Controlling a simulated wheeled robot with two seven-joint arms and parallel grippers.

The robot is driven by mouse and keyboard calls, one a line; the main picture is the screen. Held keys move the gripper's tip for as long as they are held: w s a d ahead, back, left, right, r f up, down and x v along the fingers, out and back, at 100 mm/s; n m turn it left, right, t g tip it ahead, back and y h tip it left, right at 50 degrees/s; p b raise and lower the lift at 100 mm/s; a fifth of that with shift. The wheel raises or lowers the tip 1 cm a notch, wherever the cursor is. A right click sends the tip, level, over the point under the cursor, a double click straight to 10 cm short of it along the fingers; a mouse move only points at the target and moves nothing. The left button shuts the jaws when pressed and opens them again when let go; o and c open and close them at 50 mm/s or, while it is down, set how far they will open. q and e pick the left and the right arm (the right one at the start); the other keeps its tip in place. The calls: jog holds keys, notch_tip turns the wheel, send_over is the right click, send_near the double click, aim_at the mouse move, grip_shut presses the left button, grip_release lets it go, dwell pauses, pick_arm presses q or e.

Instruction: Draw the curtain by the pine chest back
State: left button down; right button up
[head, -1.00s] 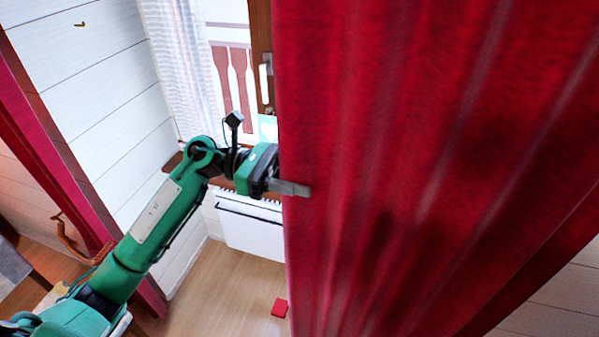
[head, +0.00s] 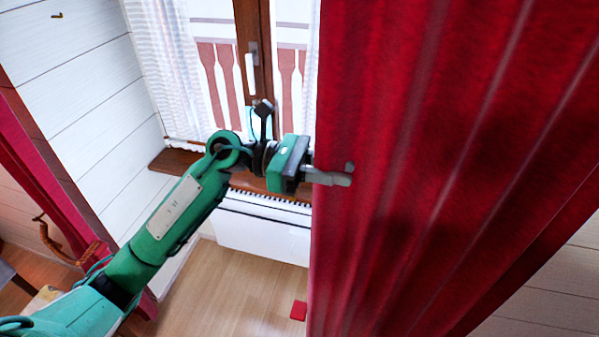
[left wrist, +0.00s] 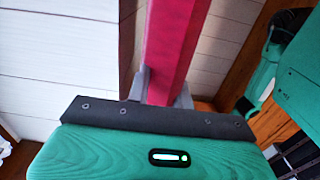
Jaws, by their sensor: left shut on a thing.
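The red curtain (head: 430,170) hangs in folds over the right half of the head view. Its left edge hangs beside the uncovered window (head: 262,75). My left gripper (head: 335,175) is shut on that edge at mid-height, with its fingers on the red cloth. In the left wrist view the curtain edge (left wrist: 172,50) runs up from between the fingers. My right gripper is in neither view. No pine chest can be made out.
Below the window are a wooden sill (head: 180,161) and a white radiator (head: 262,232). A small red object (head: 298,310) lies on the wooden floor (head: 235,290). Another red curtain (head: 45,185) hangs at the far left.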

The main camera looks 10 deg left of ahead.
pick_arm(q)
jog(key=d+b, duration=0.2)
jog(key=d, duration=1.1)
jog(key=shift+s+d, duration=0.2)
jog(key=shift+d, duration=0.05)
jog(key=shift+r, duration=0.1)
jog(key=c, duration=1.3)
grip_release()
jog(key=shift+o, duration=0.3)
jog(key=shift+a+f+b, duration=0.2)
jog(key=shift+a+b, duration=0.1)
jog(key=shift+a, duration=0.2)
jog(key=b, duration=0.6)
send_near(404, 184)
jog(key=shift+w+a, duration=0.25)
jog(key=shift+a, duration=0.55)
